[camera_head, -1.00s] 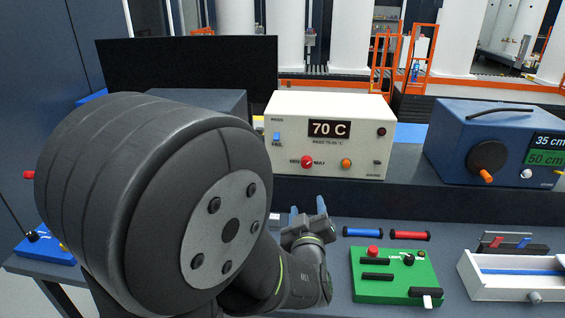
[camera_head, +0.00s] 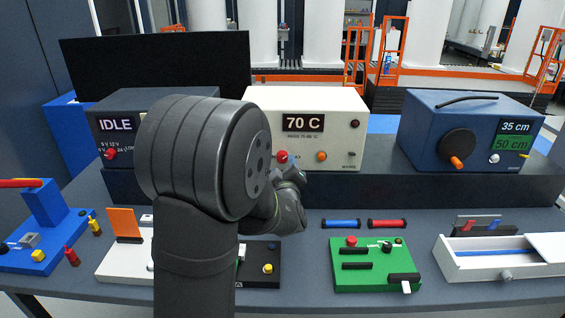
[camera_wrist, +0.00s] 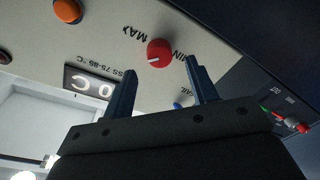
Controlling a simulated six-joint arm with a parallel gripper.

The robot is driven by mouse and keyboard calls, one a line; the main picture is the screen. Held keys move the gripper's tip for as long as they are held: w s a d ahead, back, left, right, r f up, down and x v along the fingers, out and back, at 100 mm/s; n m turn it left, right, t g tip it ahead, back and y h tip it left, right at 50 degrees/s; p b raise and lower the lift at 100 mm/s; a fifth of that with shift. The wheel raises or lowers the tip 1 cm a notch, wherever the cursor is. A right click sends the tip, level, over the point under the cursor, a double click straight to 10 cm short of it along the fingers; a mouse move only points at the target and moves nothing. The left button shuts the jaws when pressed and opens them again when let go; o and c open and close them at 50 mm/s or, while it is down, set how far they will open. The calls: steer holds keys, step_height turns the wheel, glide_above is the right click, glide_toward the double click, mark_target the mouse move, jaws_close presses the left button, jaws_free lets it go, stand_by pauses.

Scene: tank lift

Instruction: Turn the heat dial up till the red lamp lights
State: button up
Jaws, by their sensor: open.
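The heater box (camera_head: 264,106) is cream-white and its display (camera_head: 303,123) reads 70 C. The red dial (camera_head: 282,157) sits low on its front; it also shows in the wrist view (camera_wrist: 160,53) with a white pointer line. The red lamp (camera_head: 355,124) at the upper right of the front is dark. My gripper (camera_wrist: 161,65) is open, its two dark blue fingers spread with the dial lying between and just beyond their tips. I cannot tell whether they touch it. In the head view my arm hides most of the fingers.
An orange button (camera_head: 321,156) sits right of the dial. A box reading IDLE (camera_head: 115,123) stands left, partly behind my arm, and a blue box with a crank (camera_head: 480,105) stands right. A green panel (camera_head: 372,280) and a white tray (camera_head: 480,268) lie in front.

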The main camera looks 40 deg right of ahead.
mark_target(282, 159)
steer(key=shift+x, duration=1.9)
steer(key=c, duration=1)
steer(key=shift+m, duration=1.3)
steer(key=o, duration=1)
steer(key=shift+s, duration=0.15)
